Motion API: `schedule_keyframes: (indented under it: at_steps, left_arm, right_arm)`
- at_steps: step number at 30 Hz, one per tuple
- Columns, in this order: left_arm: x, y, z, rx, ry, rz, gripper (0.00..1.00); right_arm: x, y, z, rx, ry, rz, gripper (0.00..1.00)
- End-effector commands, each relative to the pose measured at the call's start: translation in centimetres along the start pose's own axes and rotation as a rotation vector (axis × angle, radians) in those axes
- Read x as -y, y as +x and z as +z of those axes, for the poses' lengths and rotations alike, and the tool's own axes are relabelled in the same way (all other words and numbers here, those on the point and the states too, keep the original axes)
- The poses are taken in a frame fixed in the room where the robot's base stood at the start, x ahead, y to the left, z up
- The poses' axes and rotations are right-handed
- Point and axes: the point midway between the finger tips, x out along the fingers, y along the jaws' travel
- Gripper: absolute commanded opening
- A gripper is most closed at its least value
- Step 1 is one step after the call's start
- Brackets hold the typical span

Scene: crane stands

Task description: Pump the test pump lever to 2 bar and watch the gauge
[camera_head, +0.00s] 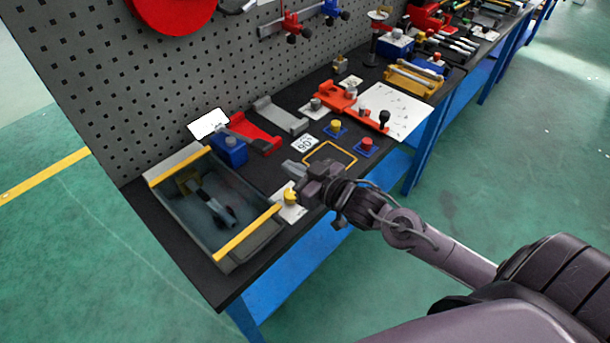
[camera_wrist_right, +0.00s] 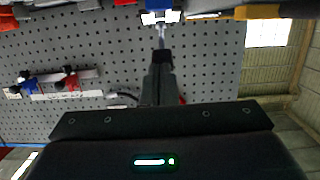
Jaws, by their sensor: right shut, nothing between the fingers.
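I cannot tell for sure which item is the test pump, and no gauge face can be read. An orange-red device (camera_head: 345,98) with grey knobs lies on the bench, and a lever-like part with a black knob (camera_head: 384,117) is at its right end. A grey open tank (camera_head: 172,205) with yellow bars stands at the bench's near left end, with a dark-and-grey part (camera_head: 215,208) inside. My right gripper (camera_head: 292,168) is shut and empty, above the bench right of the tank. It also shows in the wrist view (camera_wrist_right: 158,62), apparently touching nothing. My left gripper is out of view.
A yellow knob (camera_head: 291,196) on a white plate sits just below my right gripper. A blue block (camera_head: 229,150), red bracket (camera_head: 252,134), grey bracket (camera_head: 280,114) and red button (camera_head: 367,143) are nearby. The pegboard (camera_head: 130,90) closes off the back.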

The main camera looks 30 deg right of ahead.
Motion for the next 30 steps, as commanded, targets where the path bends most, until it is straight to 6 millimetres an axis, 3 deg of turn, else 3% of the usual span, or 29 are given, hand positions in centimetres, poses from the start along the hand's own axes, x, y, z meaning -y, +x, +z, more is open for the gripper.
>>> schedule_keyframes:
  at_steps: [3, 9, 30]
  left_arm:
    - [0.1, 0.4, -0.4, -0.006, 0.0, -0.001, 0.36]
    - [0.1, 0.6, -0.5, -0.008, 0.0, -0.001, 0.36]
    - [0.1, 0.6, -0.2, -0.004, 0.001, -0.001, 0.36]
  right_arm:
    - [0.1, -1.7, 0.2, 0.002, 0.0, -0.001, 0.0]
    - [0.0, -3.2, 0.1, -0.002, 0.0, 0.0, 0.0]
    - [0.0, -3.4, -0.1, -0.004, 0.0, 0.0, 0.0]
